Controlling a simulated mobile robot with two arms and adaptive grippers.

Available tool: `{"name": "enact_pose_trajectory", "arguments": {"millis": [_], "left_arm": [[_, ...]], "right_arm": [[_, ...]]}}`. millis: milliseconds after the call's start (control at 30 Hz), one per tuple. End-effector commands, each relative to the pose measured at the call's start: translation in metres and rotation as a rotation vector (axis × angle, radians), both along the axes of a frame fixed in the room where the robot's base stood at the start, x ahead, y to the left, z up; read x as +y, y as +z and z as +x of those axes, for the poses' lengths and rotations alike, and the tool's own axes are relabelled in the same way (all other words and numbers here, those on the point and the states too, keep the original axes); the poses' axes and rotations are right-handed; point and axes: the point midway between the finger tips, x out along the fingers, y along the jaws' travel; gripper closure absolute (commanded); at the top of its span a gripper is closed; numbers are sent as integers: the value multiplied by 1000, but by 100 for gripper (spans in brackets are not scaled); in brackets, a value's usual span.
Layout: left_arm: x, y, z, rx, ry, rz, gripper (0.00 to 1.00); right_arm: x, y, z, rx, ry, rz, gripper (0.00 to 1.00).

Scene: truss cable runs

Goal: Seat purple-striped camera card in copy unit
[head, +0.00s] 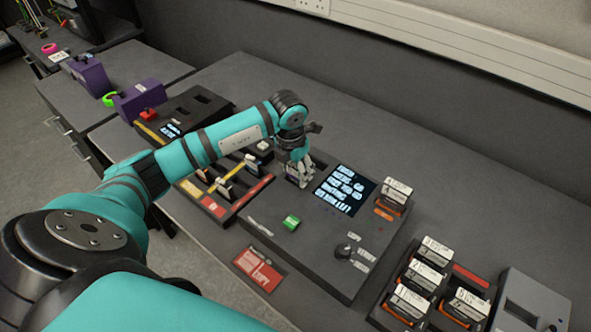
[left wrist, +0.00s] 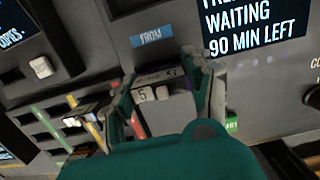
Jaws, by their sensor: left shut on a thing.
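The copy unit (head: 322,235) is a grey box with a lit screen (head: 346,189), a green button (head: 291,222) and a dark knob (head: 345,251). My left gripper (head: 298,178) is at the unit's upper left part, beside the screen. It is shut on a card (left wrist: 163,92) with a pale numbered end, held between the fingers just below the "FROM" label.
A tray with coloured strips and cards (head: 222,190) lies left of the unit. A rack of white-topped blocks (head: 432,284) stands at lower right, with another block (head: 397,192) on the unit's right end. A red card (head: 259,270) lies in front. The bench behind is clear.

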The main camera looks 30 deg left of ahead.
Motion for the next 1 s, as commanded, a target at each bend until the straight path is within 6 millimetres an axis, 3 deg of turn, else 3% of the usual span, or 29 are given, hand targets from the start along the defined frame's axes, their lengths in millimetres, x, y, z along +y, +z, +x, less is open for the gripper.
{"name": "enact_pose_trajectory", "arguments": {"millis": [467,500,667,867,1000], "left_arm": [[0,-3,0,-1,0,0,81],[0,-3,0,-1,0,0,44],[0,-3,0,-1,0,0,23],[0,-3,0,0,0,0,21],[0,-3,0,0,0,0,5]], "right_arm": [[3,-3,0,0,-1,3,60],[3,-3,0,0,-1,3,60],[3,-3,0,0,-1,3,60],[3,-3,0,0,-1,3,60],[3,-3,0,0,-1,3,60]]}}
